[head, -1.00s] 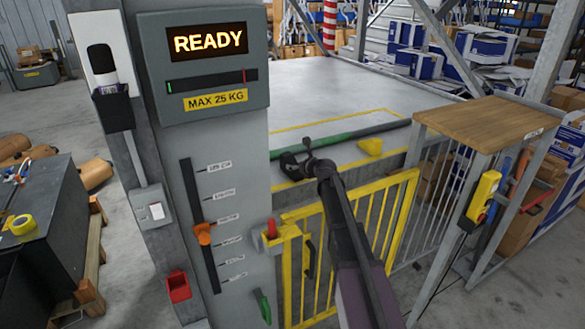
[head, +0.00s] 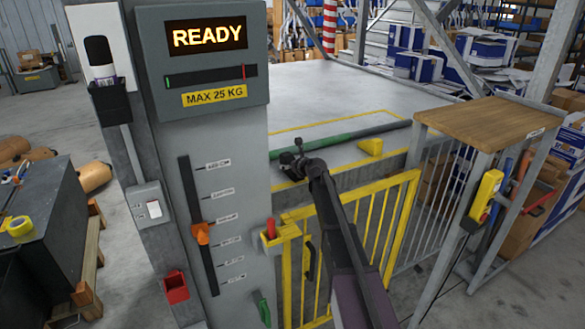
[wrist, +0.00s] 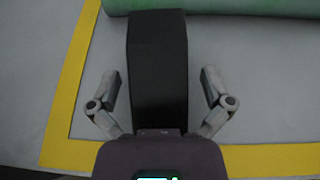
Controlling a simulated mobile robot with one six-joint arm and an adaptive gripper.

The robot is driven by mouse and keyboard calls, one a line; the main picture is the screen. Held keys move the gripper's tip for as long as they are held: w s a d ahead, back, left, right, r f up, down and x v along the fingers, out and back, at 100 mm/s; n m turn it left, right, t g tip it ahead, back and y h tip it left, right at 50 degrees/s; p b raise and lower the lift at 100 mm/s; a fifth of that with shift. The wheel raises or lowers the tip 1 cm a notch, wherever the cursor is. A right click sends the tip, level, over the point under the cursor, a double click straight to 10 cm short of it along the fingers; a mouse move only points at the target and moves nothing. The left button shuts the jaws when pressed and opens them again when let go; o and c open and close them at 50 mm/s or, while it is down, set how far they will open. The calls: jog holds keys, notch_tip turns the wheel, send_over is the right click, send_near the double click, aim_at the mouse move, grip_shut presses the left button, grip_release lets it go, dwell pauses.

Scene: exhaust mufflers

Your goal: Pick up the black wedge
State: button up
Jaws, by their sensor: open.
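The black wedge (wrist: 157,65) is a dark block in the middle of the wrist view, on the grey surface inside a yellow line. My gripper (wrist: 161,88) is open, with one finger on each side of the wedge. A gap shows between the wedge and each finger, and nothing is held. In the head view my gripper (head: 295,163) is low over the near left part of the platform (head: 335,90). I cannot clearly make out the black wedge there.
A green and dark tube (head: 345,138) lies along the platform just beyond the wedge. A yellow wedge (head: 370,147) is to the right. A yellow gate (head: 350,230) stands before the platform, with a grey control column (head: 225,140) at left and a wooden-topped stand (head: 490,122) at right.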

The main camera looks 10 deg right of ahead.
aim_at(289, 156)
jog(key=c, duration=1.3)
jog(key=shift+r, duration=0.2)
jog(key=shift+c, duration=0.2)
notch_tip(289, 156, up, 2)
jog(key=p, duration=0.2)
jog(key=shift+r+p, duration=0.15)
jog(key=shift+p, duration=0.25)
jog(key=shift+s+d+r+p, duration=0.25)
jog(key=shift+s+r+p, duration=0.1)
jog(key=shift+r+p, duration=0.25)
jog(key=s+d+r+p, duration=0.1)
jog(key=s+d, duration=0.8)
jog(key=s, duration=0.2)
jog(key=shift+s+d, duration=0.3)
jog(key=shift+s, duration=0.05)
